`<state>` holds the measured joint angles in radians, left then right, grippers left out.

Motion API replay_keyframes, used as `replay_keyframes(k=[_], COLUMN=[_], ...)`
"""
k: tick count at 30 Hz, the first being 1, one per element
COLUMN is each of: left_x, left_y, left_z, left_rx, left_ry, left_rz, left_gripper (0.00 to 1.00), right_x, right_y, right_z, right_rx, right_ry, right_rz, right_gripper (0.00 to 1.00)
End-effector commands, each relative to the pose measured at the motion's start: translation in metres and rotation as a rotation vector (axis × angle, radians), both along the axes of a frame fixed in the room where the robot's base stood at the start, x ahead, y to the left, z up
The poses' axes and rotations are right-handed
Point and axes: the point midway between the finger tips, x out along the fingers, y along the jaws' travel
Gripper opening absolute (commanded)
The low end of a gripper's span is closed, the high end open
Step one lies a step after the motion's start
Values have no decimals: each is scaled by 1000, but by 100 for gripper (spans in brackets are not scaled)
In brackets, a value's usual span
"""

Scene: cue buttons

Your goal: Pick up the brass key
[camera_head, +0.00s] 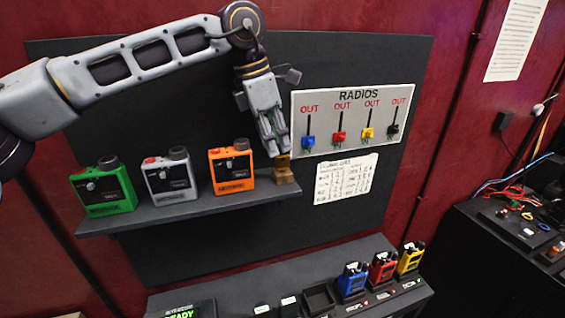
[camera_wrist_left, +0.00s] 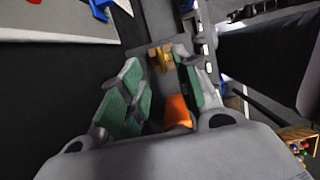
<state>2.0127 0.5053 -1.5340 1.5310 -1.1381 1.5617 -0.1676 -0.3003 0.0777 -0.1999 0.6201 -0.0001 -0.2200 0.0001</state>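The brass key (camera_head: 283,160) is a small gold piece standing on a wooden block (camera_head: 285,178) at the right end of the shelf, beside the orange radio (camera_head: 233,168). My left gripper (camera_head: 275,150) points down just above the key. In the left wrist view the gripper (camera_wrist_left: 160,72) looks open, with the key (camera_wrist_left: 165,60) and the block (camera_wrist_left: 153,52) beyond its fingertips, between the two fingers. I cannot tell whether a finger touches the key. My right gripper is not in view.
A green radio (camera_head: 103,187) and a grey radio (camera_head: 171,177) stand further left on the shelf (camera_head: 150,215). A RADIOS board (camera_head: 350,118) is on the wall to the right. Blue (camera_head: 352,282), red (camera_head: 382,269) and yellow (camera_head: 410,259) radios stand on the bench below.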

Motion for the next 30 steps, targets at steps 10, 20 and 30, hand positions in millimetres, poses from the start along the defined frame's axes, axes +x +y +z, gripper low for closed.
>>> replay_keyframes(k=[10,20,30], left_x=[0,0,3], left_y=[0,-6,-16], left_z=[-2,-15,-45], left_rx=[0,2,1], left_ry=[0,2,0], left_rz=[0,0,1], left_gripper=[32,32,32], right_x=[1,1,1], right_y=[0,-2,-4], right_z=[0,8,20], right_rx=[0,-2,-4], right_ry=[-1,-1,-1], right_rz=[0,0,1], right_gripper=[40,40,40])
